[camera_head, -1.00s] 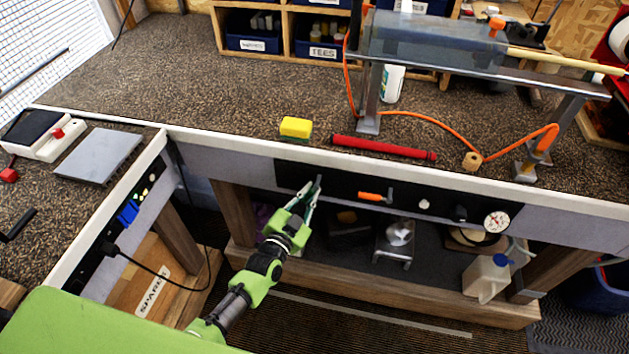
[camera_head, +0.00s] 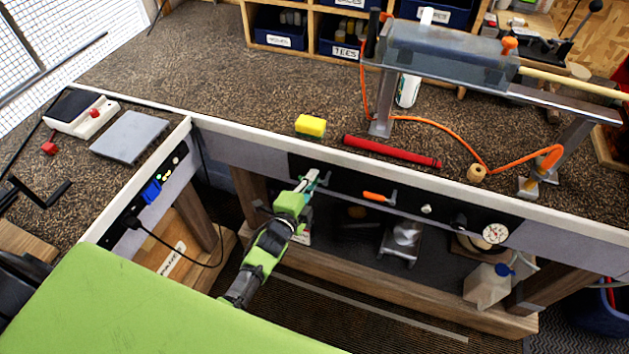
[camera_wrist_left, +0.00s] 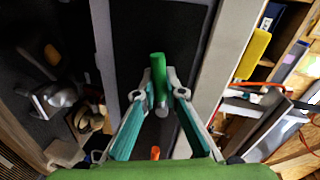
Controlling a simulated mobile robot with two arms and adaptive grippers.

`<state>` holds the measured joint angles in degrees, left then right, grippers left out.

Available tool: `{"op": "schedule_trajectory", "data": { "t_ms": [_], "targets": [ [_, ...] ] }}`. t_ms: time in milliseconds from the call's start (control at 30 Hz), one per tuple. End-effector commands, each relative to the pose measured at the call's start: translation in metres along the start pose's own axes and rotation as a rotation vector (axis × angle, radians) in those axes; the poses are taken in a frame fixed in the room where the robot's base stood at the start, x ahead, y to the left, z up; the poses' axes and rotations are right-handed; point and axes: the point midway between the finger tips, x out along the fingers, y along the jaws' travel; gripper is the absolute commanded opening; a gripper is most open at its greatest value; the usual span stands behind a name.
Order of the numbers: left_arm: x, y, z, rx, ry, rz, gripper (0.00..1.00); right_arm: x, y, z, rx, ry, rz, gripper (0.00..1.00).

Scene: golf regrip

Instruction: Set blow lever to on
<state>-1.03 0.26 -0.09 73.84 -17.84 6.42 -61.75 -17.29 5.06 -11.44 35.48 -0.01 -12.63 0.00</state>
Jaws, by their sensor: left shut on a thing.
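My left gripper (camera_head: 311,182) is at the black panel under the front edge of the bench. In the left wrist view its two teal fingers (camera_wrist_left: 160,90) are shut on a green-handled lever (camera_wrist_left: 158,66), one finger on each side. The lever's far end sticks out past the fingertips. In the head view the gripper mostly hides this lever. A second lever with an orange handle (camera_head: 376,197) lies roughly level on the panel to the right, and its handle also shows in the wrist view (camera_wrist_left: 155,153). My right gripper is not in view.
The bench's pale front edge (camera_head: 400,183) runs just above the panel. A knob (camera_head: 427,209) and a gauge (camera_head: 495,233) are farther right. A yellow sponge (camera_head: 310,126) and a red tube (camera_head: 392,151) lie on the bench top. A shelf with items is below.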

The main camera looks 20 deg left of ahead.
Motion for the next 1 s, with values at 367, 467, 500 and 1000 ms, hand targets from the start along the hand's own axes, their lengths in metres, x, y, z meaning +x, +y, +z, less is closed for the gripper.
{"op": "schedule_trajectory", "data": {
  "t_ms": [367, 467, 500, 1000],
  "targets": [
    [-0.002, -0.005, -0.001, 0.166, -0.032, 0.002, 0.00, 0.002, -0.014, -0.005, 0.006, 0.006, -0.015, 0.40],
    [-0.002, -0.006, -0.001, 0.184, -0.036, 0.002, 0.00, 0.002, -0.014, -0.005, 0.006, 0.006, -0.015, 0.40],
    [-0.002, -0.006, -0.001, 0.189, -0.036, 0.002, 0.00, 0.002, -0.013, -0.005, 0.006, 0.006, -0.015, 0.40],
    [-0.002, -0.006, -0.001, 0.197, -0.038, 0.002, 0.26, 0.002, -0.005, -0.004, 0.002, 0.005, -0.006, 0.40]
  ]
}}
